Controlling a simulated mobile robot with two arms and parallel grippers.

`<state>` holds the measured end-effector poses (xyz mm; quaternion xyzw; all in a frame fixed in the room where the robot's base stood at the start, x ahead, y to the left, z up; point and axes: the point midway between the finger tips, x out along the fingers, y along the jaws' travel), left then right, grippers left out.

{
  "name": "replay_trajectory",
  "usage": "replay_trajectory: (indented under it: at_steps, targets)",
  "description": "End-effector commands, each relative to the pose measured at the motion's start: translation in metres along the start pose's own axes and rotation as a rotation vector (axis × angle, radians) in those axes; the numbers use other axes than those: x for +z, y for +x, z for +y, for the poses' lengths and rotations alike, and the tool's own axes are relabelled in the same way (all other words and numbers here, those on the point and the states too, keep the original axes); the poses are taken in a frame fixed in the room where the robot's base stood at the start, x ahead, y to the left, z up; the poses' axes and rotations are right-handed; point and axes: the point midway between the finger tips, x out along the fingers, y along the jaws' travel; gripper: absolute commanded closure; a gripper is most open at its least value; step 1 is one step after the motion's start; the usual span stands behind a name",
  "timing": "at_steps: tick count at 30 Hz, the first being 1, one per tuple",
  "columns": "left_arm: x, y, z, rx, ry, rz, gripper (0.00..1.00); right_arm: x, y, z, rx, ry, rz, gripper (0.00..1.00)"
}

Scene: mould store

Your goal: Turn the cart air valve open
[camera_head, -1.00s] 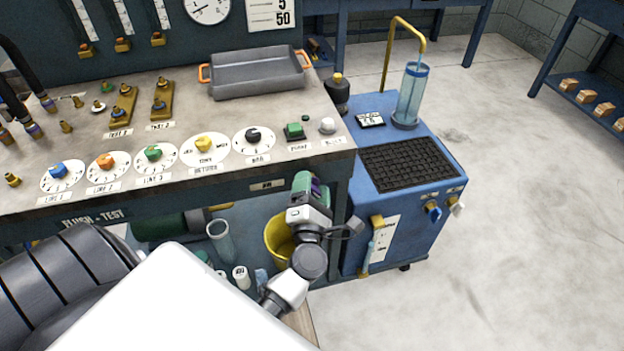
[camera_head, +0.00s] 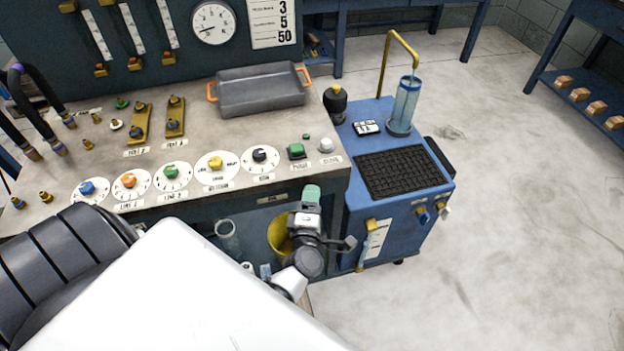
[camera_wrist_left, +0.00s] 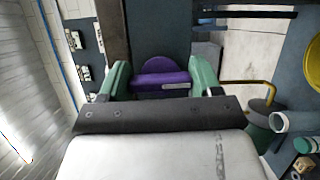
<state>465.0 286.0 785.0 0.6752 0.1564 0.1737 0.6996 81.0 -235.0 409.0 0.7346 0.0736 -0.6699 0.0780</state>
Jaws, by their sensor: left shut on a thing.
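The blue cart (camera_head: 385,235) stands at the right end of the bench. Its front carries a blue valve handle (camera_head: 422,215), a white one (camera_head: 445,211) and a yellow fitting (camera_head: 371,225). I cannot tell which is the air valve. My left gripper (camera_head: 311,193) is beside the cart, in front of the bench's right end, apart from those handles. In the left wrist view its green fingers are on either side of a purple, knob-like piece (camera_wrist_left: 160,73) and shut on it. Whether that piece is fixed to something is hidden. My right gripper is not in view.
The bench (camera_head: 70,180) carries several dials, a grey tray (camera_head: 262,92) and buttons along its edge. A yellow bucket (camera_head: 278,235) is behind my left arm. A clear cylinder (camera_head: 405,105) and a black mat (camera_head: 400,172) are on the cart. The floor (camera_head: 530,220) to the right is clear.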

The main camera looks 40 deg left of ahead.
Motion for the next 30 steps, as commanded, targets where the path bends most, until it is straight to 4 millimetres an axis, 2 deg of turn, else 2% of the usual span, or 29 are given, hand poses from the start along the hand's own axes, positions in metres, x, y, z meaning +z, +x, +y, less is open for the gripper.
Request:
replay_trajectory:
  at_steps: [1,6,20,21,24,25,30]
  targets:
    - [0.0007,-0.0005,0.0019,-0.009,0.013,-0.001,0.60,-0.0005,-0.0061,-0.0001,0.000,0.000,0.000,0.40]
    - [0.0007,-0.0007,-0.0002,-0.021,0.045,-0.001,0.60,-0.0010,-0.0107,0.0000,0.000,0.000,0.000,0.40]
    - [0.0007,-0.0008,-0.0018,-0.025,0.056,-0.002,0.60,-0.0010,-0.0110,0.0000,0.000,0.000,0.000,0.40]
    - [0.0006,-0.0007,-0.0017,-0.025,0.056,-0.002,0.30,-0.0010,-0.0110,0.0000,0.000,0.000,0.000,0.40]
    - [0.0005,-0.0006,-0.0014,-0.024,0.055,-0.001,0.15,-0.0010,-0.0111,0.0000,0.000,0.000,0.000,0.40]
    - [0.0005,-0.0005,-0.0012,-0.024,0.055,-0.001,0.11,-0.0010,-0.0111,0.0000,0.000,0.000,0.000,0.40]
    - [0.0003,-0.0002,-0.0007,-0.023,0.054,0.000,0.11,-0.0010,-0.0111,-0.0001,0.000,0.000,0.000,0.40]
